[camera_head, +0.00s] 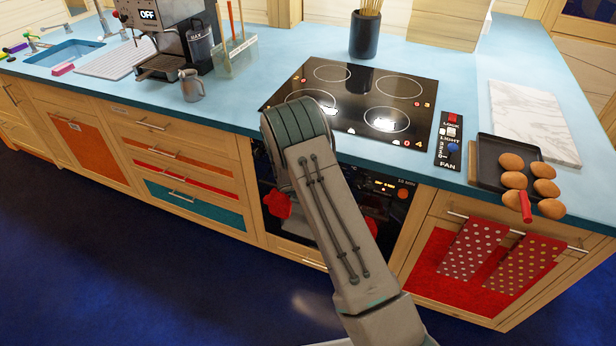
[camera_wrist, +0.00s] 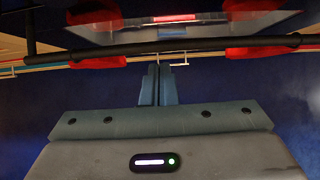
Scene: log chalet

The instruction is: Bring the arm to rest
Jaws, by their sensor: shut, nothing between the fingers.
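My arm (camera_head: 325,215) reaches from the bottom of the head view toward the oven front, with its bent joint at the counter's front edge. My gripper is hidden behind the arm there. In the wrist view my gripper (camera_wrist: 158,72) is shut, its two blue-grey fingers together and nothing between them. The fingertips point at a dark bar (camera_wrist: 190,47) with red pieces at both sides, which crosses the picture in front of them. I cannot tell whether they touch it.
The oven (camera_head: 392,190) has red pieces on its front (camera_head: 277,205). Above it are the cooktop (camera_head: 358,100) and switch panel (camera_head: 449,142). A black tray (camera_head: 487,165) with several eggs sits at the counter edge, its red handle sticking out. The blue floor (camera_head: 120,270) is clear.

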